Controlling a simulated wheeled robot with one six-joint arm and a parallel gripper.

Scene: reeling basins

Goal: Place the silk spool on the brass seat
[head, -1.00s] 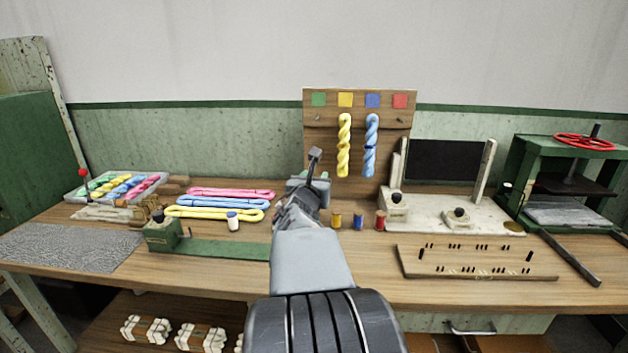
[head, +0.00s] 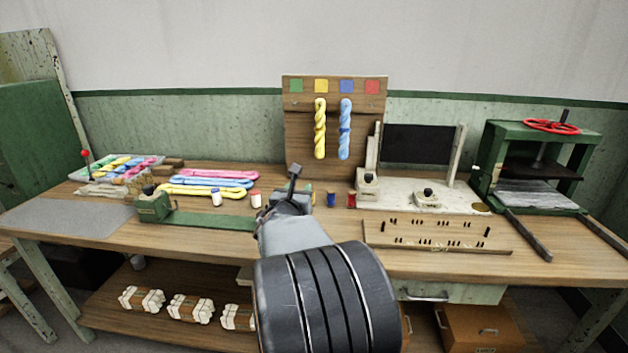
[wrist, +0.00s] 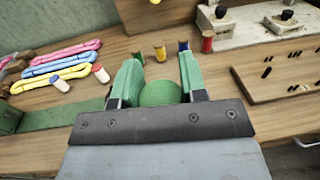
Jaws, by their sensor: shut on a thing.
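My gripper (wrist: 160,66) is shut on a round green thing, which looks like the green silk spool (wrist: 160,94), with a green finger on each side. In the head view my gripper (head: 288,196) is above the middle of the bench, and my own wrist hides the held spool. A small brass disc (head: 481,208), which looks like the brass seat, lies at the right front corner of the pale machine base, well to the right of my gripper. The brass disc is not seen in the wrist view.
Yellow (wrist: 160,53), blue (head: 331,199) and red (head: 351,201) spools stand beyond my gripper. Two white-bodied spools (head: 215,198) stand left. A pegged wooden board (head: 436,236) lies before the pale base (head: 400,196). A green press (head: 540,165) stands at far right.

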